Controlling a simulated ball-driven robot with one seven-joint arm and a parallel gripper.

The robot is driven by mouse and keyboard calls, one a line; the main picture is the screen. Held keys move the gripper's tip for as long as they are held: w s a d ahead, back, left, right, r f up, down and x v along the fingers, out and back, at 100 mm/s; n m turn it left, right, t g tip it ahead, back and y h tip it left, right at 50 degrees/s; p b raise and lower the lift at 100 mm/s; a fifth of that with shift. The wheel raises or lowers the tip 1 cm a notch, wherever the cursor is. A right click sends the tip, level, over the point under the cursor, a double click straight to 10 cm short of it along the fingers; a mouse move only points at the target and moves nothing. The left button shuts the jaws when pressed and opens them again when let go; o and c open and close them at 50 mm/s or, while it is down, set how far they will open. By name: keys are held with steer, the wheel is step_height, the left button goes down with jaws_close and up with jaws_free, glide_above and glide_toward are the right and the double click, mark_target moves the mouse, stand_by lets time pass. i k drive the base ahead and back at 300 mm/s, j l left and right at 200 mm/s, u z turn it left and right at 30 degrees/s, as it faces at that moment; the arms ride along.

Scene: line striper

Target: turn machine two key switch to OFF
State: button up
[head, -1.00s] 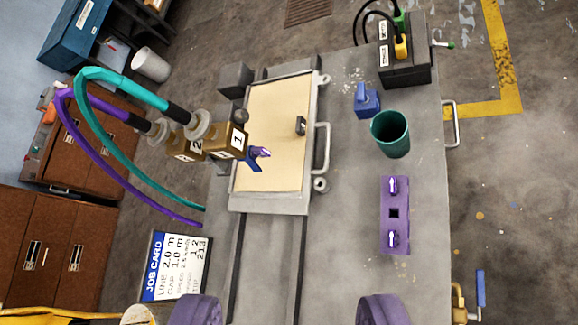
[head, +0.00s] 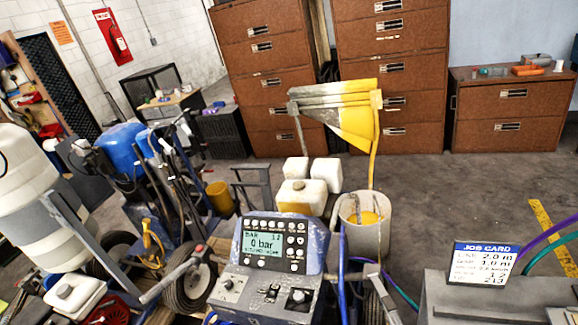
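A grey-blue console (head: 235,299) stands at the bottom centre of the head view. Its raised panel (head: 312,232) has a lit green display (head: 263,243) reading "0 bar" and rows of small buttons. My gripper is not in view.
A bucket (head: 364,238) with yellow contents and pale containers (head: 297,196) stand behind the console. A wheeled machine with a blue tank (head: 122,150) is at left. A grey bench (head: 450,306) with a job card (head: 480,268) is at lower right. Brown drawer cabinets (head: 262,60) line the back.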

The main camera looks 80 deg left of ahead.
mark_target(298, 297)
steer(key=i+l+u, duration=0.1)
steer(key=l+u, duration=0.25)
steer(key=l, duration=0.15)
steer(key=l+u, duration=0.35)
steer(key=l, duration=0.15)
steer(key=u, duration=1.65)
steer(key=i+l, duration=0.05)
